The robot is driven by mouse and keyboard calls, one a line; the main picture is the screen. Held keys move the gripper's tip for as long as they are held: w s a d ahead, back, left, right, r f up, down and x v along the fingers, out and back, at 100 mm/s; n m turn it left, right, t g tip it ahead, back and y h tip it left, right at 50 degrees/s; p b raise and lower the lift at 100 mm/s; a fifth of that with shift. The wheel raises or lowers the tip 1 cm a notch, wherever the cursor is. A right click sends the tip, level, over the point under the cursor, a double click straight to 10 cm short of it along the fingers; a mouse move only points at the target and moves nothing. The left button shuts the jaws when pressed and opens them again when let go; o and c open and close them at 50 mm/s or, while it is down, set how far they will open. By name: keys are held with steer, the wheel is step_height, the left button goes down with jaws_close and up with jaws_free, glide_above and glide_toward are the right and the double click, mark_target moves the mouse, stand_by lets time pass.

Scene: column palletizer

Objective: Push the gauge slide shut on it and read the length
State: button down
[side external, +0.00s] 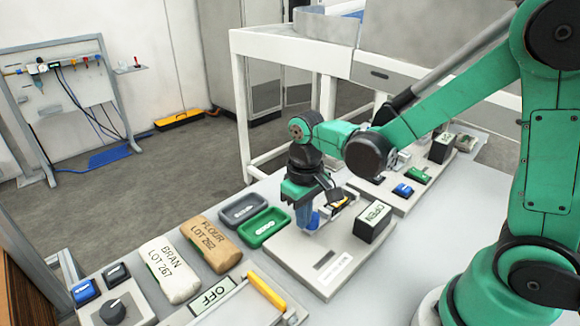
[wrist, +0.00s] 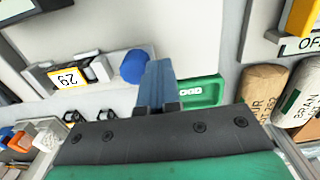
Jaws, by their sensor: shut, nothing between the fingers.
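The gauge (wrist: 98,70) lies at left in the wrist view, with black blocks on a light plate and a yellow-edged label (wrist: 68,77). Its marks look like 29, but which way up they read is unclear. A blue round piece (wrist: 133,66) stands at its right end. I cannot tell whether this is the slide's knob or a separate part. My gripper (wrist: 158,72) is shut and empty, its fingertips right beside the blue piece; contact is unclear. In the side view my gripper (side external: 309,222) is low over the grey plate (side external: 300,262), partly hiding the gauge (side external: 340,203).
A black block with an OPEN sign (side external: 375,222) stands on the plate's right. Green (side external: 264,228) and grey (side external: 243,208) trays lie to its left, then FLOUR (side external: 212,244) and BRAN (side external: 169,269) bags. A yellow-handled lever (side external: 266,291) and an OFF sign (side external: 214,295) are in front.

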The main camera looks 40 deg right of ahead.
mark_target(306, 231)
steer(key=shift+d, duration=0.8)
stand_by(0.8)
steer(key=shift+a, duration=0.1)
steer(key=shift+a, duration=0.35)
step_height(306, 231, up, 7)
stand_by(0.6)
steer(key=s+t, duration=0.1)
steer(key=t, duration=0.1)
steer(key=s+r+t, duration=0.1)
steer(key=t, duration=0.1)
steer(key=s+r+t, duration=0.1)
steer(key=t, duration=0.2)
steer(key=shift+s+d, duration=0.15)
steer(key=shift+d, duration=0.15)
